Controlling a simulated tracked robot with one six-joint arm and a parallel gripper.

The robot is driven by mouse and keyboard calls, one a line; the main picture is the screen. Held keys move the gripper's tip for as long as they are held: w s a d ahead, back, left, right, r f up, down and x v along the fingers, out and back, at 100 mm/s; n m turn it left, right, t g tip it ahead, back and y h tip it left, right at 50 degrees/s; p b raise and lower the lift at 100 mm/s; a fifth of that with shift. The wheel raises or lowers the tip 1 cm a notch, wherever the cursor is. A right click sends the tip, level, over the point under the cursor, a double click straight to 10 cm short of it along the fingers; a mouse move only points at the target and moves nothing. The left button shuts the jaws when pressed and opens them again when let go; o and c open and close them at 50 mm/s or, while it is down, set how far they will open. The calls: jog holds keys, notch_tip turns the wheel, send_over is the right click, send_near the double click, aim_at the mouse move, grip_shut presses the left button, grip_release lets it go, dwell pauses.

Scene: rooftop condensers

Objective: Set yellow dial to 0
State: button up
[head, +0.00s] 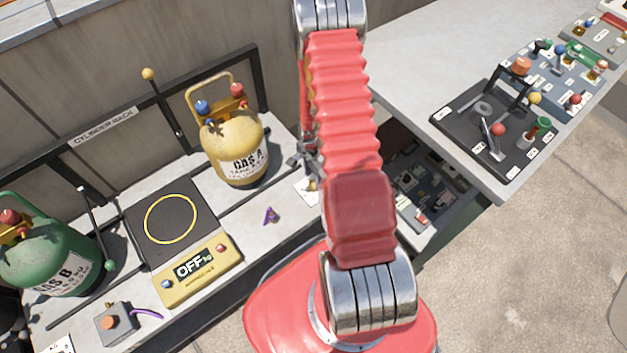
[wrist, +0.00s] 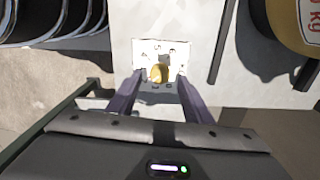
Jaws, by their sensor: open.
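The yellow dial (wrist: 159,73) is a small round knob on a white plate (wrist: 150,48) with dark numerals, on the pale bench top. In the wrist view my gripper (wrist: 160,78) is open, with one dark purple finger on each side of the dial. Whether the fingers touch it is unclear. A dark grey piece just above the knob covers part of the plate. The digits and the dial's setting are too small to read. In the head view the white plate (head: 302,193) shows left of my arm, and my arm covers much of that area.
The yellow GAS A cylinder (head: 234,150) stands close left of the plate. A purple clip-like piece (head: 271,215) lies on the bench. A bench with control panels (head: 450,112) is at right.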

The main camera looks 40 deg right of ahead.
aim_at(313, 185)
jog(key=shift+f, duration=1.25)
jog(key=shift+c, duration=0.4)
jog(key=c, duration=1)
